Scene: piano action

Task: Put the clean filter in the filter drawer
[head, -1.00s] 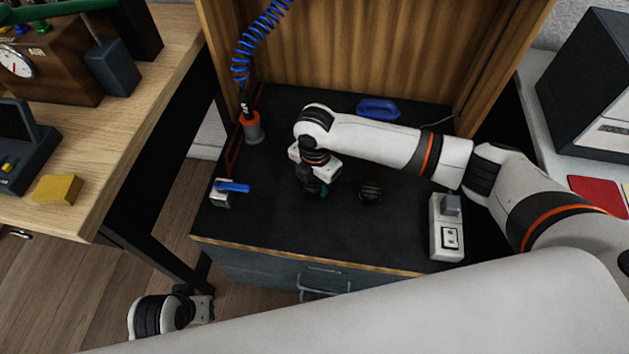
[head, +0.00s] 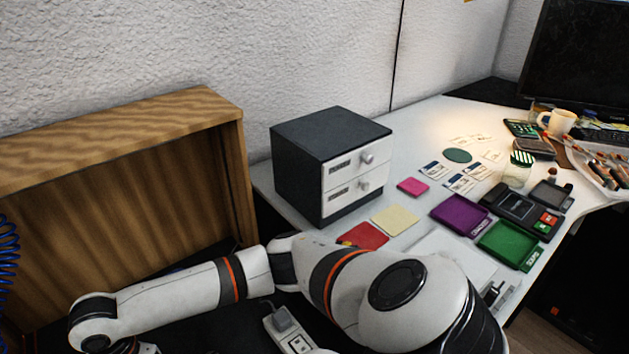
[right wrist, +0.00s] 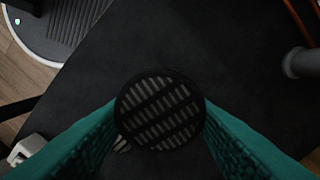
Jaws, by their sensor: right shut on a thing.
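My right gripper (right wrist: 160,112) has its green fingers shut on a round dark filter (right wrist: 160,105) with pale slots, in the right wrist view. The filter is face-on between the fingertips, over the dark bench top (right wrist: 190,55). A small pale slotted patch (right wrist: 122,143) shows behind its lower left edge, mostly hidden. In the head view my right arm crosses the bottom and its gripper is out of frame. A small cabinet (head: 325,160) has two closed white-fronted drawers (head: 348,192); their labels are unreadable, so I cannot tell which is the filter drawer. My left gripper is out of view.
A red pad (head: 364,236), a cream pad (head: 395,220), a purple tray (head: 459,214) and a green tray (head: 508,245) lie on the white table. A wooden back panel (head: 110,160) stands at left. A power outlet box (head: 290,330) is beside my arm.

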